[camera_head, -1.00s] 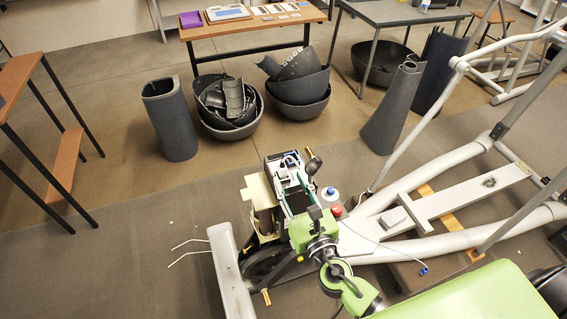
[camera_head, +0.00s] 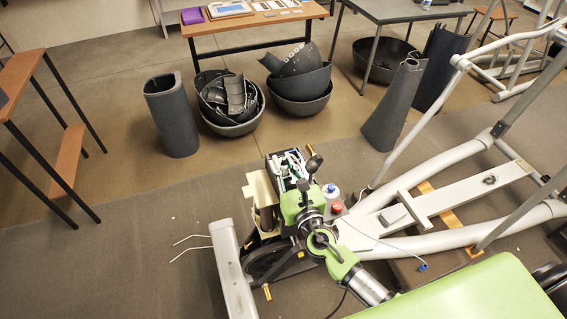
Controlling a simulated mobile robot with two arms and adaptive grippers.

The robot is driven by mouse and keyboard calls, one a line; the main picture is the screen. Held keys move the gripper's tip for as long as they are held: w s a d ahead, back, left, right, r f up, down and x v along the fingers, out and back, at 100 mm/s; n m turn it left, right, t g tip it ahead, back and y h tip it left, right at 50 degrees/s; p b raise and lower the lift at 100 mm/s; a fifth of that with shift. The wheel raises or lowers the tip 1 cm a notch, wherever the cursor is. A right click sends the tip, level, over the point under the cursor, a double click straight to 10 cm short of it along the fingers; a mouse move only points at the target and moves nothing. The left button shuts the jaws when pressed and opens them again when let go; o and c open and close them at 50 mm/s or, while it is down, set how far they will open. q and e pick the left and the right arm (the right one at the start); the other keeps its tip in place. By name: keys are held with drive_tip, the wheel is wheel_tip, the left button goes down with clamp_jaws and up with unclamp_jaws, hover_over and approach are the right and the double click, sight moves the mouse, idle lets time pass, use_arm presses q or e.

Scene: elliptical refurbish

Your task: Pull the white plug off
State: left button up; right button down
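The open dark housing (camera_head: 271,163) of the elliptical's drive unit shows white parts and wiring inside (camera_head: 291,161). The white plug cannot be told apart from these small white parts. My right arm is green and black and comes in from the lower right. My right gripper (camera_head: 303,188) points away over the housing's near part and hides some of its inside. Its fingers are too small and dark to tell whether they are open or shut, or whether they touch anything. My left gripper is not in view.
A white and blue item (camera_head: 331,191) and a red item (camera_head: 337,206) are right of the housing. A thin white cable ends in a blue connector (camera_head: 422,267) on the right. Grey shells (camera_head: 232,103) stand on the floor behind.

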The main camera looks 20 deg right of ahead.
sight(283, 160)
drive_tip(key=shift+r, duration=0.15)
idle(0.4)
drive_tip(key=shift+r+p, duration=3.95)
